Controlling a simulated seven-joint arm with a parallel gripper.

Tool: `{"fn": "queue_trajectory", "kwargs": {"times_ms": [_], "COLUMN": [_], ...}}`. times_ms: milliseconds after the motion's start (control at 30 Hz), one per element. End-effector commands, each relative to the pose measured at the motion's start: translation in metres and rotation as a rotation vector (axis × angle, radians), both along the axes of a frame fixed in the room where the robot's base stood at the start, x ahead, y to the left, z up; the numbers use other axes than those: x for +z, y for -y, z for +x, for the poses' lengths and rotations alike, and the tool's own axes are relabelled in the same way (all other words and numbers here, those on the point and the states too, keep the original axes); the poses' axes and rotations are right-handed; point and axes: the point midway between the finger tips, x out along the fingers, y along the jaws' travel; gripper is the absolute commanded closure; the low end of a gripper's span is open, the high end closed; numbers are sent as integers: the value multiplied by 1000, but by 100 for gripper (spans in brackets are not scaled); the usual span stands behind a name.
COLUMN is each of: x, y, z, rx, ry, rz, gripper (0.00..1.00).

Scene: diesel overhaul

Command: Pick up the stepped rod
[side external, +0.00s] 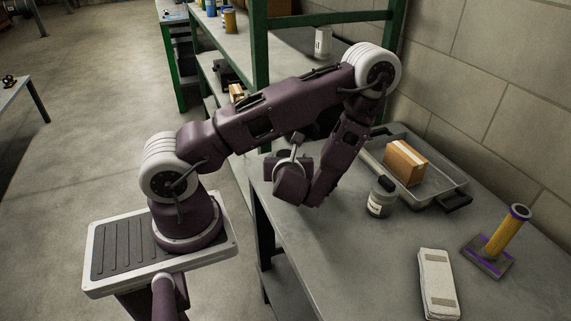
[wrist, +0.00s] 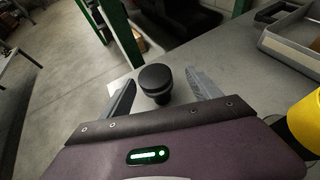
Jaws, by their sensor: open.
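The stepped rod (wrist: 156,77) shows in the wrist view as a dark upright piece with a wide round head and a narrower part below it. My gripper (wrist: 160,76) is open, with one grey finger on each side of the rod and a visible gap to each. I cannot tell whether the rod stands between the fingers or a little beyond them. In the side external view my gripper (side external: 288,178) is low over the near left end of the bench. Its fingers are unclear there, and I cannot make out the rod for sure.
A grey tray (side external: 454,183) holding a cardboard box (side external: 405,162) stands by the wall. A lidded jar (side external: 381,197), a pale flat pack (side external: 437,284) and a yellow post (side external: 503,236) on a base stand to the right. Green shelving (side external: 260,45) rises behind.

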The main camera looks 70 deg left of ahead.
Motion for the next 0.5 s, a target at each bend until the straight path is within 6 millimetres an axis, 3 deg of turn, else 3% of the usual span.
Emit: {"fn": "queue_trajectory", "kwargs": {"times_ms": [300,500], "x": [-28,-30], "y": [-45,-50], "z": [11,13], "rx": [7,3], "ry": [2,0], "rz": [1,2], "gripper": [28,28]}}
